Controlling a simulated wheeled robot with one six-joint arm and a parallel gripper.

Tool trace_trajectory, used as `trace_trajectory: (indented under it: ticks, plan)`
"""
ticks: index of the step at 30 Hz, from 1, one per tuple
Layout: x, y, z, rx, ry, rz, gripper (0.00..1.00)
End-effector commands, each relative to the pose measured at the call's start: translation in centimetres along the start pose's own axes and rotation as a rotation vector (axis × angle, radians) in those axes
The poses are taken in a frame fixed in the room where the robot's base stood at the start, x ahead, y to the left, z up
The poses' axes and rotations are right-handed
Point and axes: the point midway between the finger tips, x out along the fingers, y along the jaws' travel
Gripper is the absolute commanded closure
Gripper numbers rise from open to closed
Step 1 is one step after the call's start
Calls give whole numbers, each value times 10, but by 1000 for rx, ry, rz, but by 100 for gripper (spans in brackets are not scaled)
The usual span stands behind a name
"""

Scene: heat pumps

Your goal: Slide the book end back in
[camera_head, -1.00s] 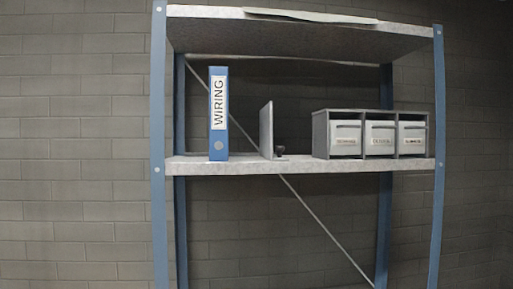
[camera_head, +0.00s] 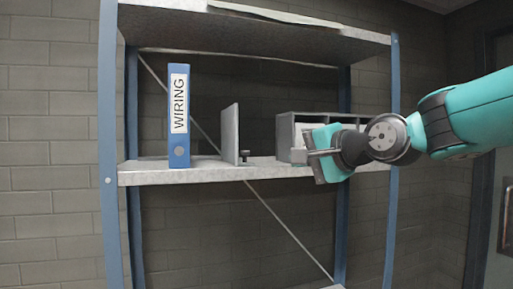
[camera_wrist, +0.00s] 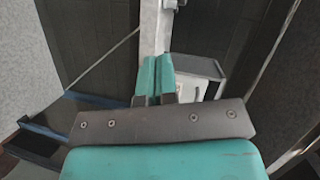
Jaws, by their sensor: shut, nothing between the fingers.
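The book end is a grey upright plate (camera_head: 230,134) standing on the shelf (camera_head: 200,174), with a small black knob (camera_head: 245,154) at its foot on the right. A blue binder labelled WIRING (camera_head: 179,115) stands upright to its left, with a gap of bare shelf between them. My gripper (camera_head: 308,153) is to the right of the book end, in front of the drawer unit, apart from the book end and empty. In the wrist view its teal fingers (camera_wrist: 156,76) are together. The book end is not clearly seen there.
A grey drawer unit (camera_head: 285,137) stands on the shelf's right part, mostly hidden behind my gripper; it also shows in the wrist view (camera_wrist: 202,68). Blue posts (camera_head: 109,150) and an upper shelf (camera_head: 250,28) frame the space. The shelf front before the book end is clear.

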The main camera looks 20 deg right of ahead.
Motion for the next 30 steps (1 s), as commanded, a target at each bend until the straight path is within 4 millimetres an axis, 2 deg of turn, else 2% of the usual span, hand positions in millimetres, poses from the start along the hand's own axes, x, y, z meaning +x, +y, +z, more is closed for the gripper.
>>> trace_trajectory:
  ticks: [1,3,8,19,24,30]
  plan:
    - [-2,-11,-14,44,34,-38,100]
    - [-2,-20,-23,84,56,-74,100]
    - [15,-26,-26,102,57,-84,100]
    - [92,-34,-30,98,56,-80,100]
    - [113,-37,-13,96,54,-82,100]
    - [124,-36,-4,97,58,-82,100]
